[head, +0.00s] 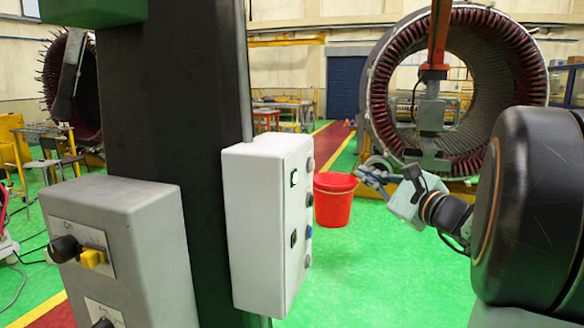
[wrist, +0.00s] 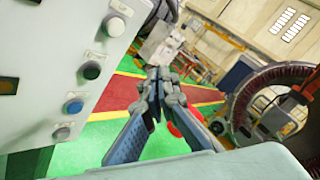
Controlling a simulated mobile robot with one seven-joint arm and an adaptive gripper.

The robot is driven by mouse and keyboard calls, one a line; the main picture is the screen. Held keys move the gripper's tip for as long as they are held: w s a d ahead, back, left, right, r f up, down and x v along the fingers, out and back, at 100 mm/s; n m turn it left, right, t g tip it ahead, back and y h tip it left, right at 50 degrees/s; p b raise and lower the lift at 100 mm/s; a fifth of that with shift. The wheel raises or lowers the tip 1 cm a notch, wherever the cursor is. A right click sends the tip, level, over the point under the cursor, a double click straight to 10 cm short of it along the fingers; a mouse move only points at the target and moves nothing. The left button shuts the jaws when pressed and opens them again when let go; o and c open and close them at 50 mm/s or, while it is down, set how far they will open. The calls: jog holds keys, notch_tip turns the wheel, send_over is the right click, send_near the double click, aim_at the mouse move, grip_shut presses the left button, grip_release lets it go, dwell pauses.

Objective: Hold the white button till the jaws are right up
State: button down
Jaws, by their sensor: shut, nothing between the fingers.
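A white control box (head: 262,225) is fixed to a dark column. Its right side carries several round buttons, seen at a steep angle in the head view. A grey jaw-like block (head: 431,115) hangs on an orange post before the large stator ring.
A red bucket (head: 333,200) stands on the green floor between box and gripper in the head view. A grey switch box (head: 125,235) with black and yellow knobs is at the left front. The stator ring (head: 378,90) fills the back right.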

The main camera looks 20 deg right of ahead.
aim_at(312, 166)
jog(key=shift+d+r, duration=0.15)
jog(key=shift+r, duration=0.1)
jog(key=w+a, duration=0.5)
jog(key=a, duration=0.2)
jog(key=shift+a, duration=0.2)
dwell(0.4)
jog(key=shift+a+b, duration=0.1)
jog(key=shift+b, duration=0.4)
dwell(0.9)
jog(key=shift+w+a, duration=0.2)
jog(key=shift+a, duration=0.05)
